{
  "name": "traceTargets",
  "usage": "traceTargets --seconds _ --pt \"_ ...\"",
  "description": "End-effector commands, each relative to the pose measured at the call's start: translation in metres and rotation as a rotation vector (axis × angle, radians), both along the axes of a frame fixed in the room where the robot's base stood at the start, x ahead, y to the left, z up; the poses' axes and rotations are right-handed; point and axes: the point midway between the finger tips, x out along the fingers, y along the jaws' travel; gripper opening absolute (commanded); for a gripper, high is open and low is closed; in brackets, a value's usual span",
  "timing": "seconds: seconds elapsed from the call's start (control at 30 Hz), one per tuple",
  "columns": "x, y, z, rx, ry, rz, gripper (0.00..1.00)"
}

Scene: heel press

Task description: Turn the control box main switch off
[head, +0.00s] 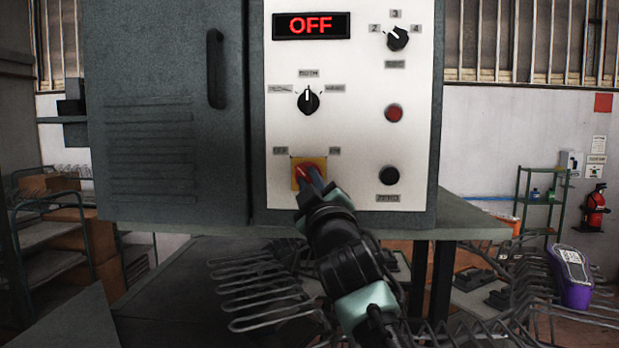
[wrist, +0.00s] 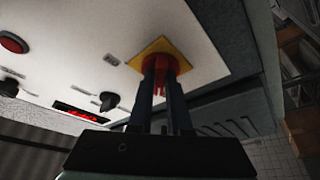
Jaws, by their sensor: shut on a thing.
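The control box has a white front panel (head: 350,110) with a display (head: 310,26) that reads OFF in red. The main switch is a red knob (head: 300,172) on a yellow plate at the panel's lower left; the plate (wrist: 152,50) also shows in the wrist view. My gripper (head: 314,182) is at the switch, shut on the red knob (wrist: 178,64), with a finger on each side of it. In the head view the gripper hides part of the knob. The knob's pointer appears turned toward the upper left label.
Above the switch is a black selector (head: 308,101). To the right are a red button (head: 394,113), a black button (head: 389,175) and another selector (head: 397,38). A wire rack (head: 260,285) stands below the box. A purple object (head: 573,285) is at the lower right.

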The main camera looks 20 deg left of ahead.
Motion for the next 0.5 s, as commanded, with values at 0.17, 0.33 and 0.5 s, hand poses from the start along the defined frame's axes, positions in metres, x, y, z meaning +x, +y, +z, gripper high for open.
traceTargets --seconds 0.17,0.33,0.5 --pt "0.0001 0.0000 0.0004 -0.038 -0.010 0.001 0.00" --pt "0.0001 0.0000 0.0002 -0.049 -0.014 0.000 0.00" --pt "-0.0002 0.0003 0.0004 -0.049 -0.015 0.000 0.00"
